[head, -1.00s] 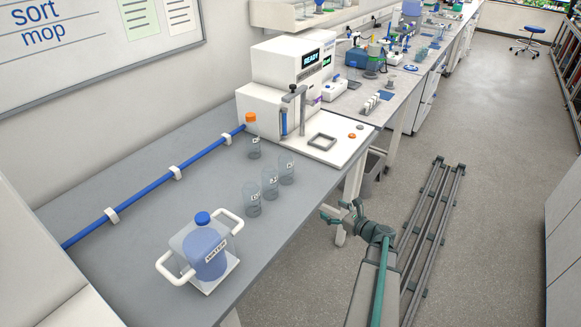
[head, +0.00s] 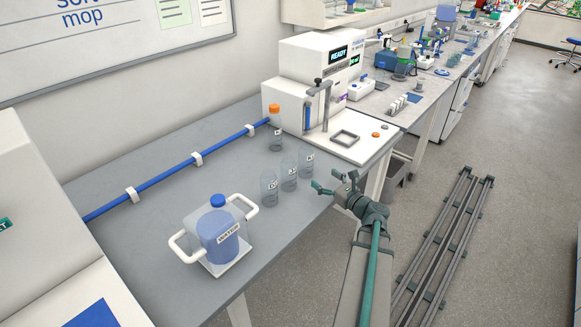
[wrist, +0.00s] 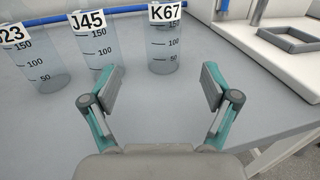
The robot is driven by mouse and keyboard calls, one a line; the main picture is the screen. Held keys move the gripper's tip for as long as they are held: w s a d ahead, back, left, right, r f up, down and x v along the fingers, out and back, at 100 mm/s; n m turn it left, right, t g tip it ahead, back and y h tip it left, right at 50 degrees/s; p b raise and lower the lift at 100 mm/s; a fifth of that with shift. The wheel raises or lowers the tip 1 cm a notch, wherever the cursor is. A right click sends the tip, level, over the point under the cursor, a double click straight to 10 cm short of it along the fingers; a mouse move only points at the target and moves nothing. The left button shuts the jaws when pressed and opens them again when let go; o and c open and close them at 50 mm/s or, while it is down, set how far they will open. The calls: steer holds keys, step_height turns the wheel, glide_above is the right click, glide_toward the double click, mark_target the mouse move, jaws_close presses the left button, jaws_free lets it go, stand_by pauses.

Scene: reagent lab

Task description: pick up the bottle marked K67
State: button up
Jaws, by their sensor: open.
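The bottle marked K67 (wrist: 163,52) is a clear, upright, graduated cylinder at the top middle of the wrist view, its label readable. By its place in the row, it is the right-hand bottle (head: 307,163) in the head view, where I cannot read the label. My gripper (wrist: 159,90) is open and empty, its fingers apart and short of K67, which stands ahead between their lines. In the head view my gripper (head: 328,184) is at the bench's front edge, right of the bottles. K67's top is cut off in the wrist view.
The bottle marked J45 (wrist: 98,50) stands left of K67, with another bottle (wrist: 35,62) further left. An orange-capped bottle (head: 276,137) stands behind the row. A white machine (head: 315,75) is to the right. A water jug (head: 218,240) stands at front left.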

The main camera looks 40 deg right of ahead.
mark_target(311, 166)
steer(key=w+p, duration=0.1)
steer(key=w, duration=0.4)
steer(key=shift+w+a+r+p, duration=0.1)
steer(key=shift+p, duration=0.25)
steer(key=w+p, duration=0.1)
steer(key=w, duration=0.1)
steer(key=w+p, duration=0.2)
steer(key=w, duration=0.1)
steer(key=shift+d, duration=0.2)
steer(key=shift+w+a, duration=0.1)
steer(key=shift+w, duration=0.3)
steer(key=c, duration=1.3)
steer(key=shift+o, duration=0.2)
